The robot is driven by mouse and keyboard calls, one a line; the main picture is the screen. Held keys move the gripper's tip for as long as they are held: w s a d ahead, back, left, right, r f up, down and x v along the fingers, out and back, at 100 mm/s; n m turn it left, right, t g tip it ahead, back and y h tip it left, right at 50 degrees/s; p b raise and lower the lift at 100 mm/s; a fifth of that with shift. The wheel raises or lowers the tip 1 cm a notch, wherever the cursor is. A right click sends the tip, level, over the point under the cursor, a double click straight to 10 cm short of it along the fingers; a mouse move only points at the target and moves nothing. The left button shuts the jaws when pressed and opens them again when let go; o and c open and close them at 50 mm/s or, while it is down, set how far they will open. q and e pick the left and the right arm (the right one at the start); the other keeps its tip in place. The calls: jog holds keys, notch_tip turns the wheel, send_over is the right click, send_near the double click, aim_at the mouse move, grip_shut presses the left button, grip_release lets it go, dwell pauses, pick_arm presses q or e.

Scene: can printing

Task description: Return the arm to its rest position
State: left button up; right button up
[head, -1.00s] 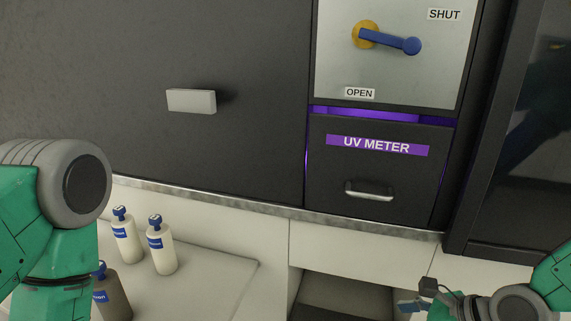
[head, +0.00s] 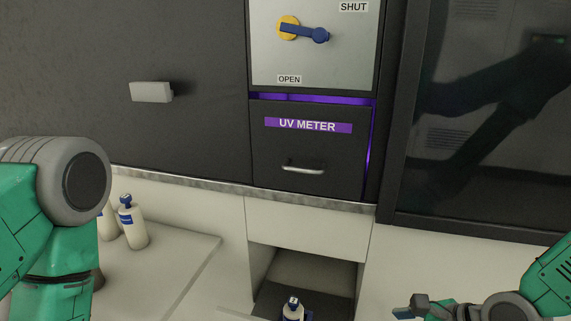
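My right arm comes in at the lower right. Part of my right gripper (head: 410,309) shows at the bottom edge, with a blue-grey tip and dark links; it is cut off, so its opening is unclear. It is below and to the right of the UV METER drawer (head: 303,162) and apart from it. My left arm shows at the left as a green and grey bent joint; its gripper is out of view. A blue lever (head: 304,33) on a pale panel lies nearly level between the SHUT and OPEN labels.
A white bottle with a blue cap (head: 293,309) stands in the recess (head: 312,270) below the drawer. More bottles (head: 132,222) stand on a pale surface at left, partly behind my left arm. A dark glossy panel (head: 480,130) fills the right. Purple light shows around the drawer.

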jog(key=s+d+f+n+g+h+b, duration=0.2)
jog(key=s+d+f+n+h+b, duration=0.1)
jog(key=s+f+n, duration=0.7)
jog(key=s+d+f+n+g+h+b, duration=0.2)
jog(key=s+f+n+b, duration=0.4)
jog(key=s+f+n, duration=0.5)
notch_tip(320, 180, down, 2)
jog(key=d+n+h, duration=0.1)
jog(key=d+n, duration=0.1)
jog(key=n, duration=0.1)
jog(key=shift+s+f+h, duration=0.2)
jog(key=shift+h, duration=0.2)
jog(key=shift+w+d, duration=0.1)
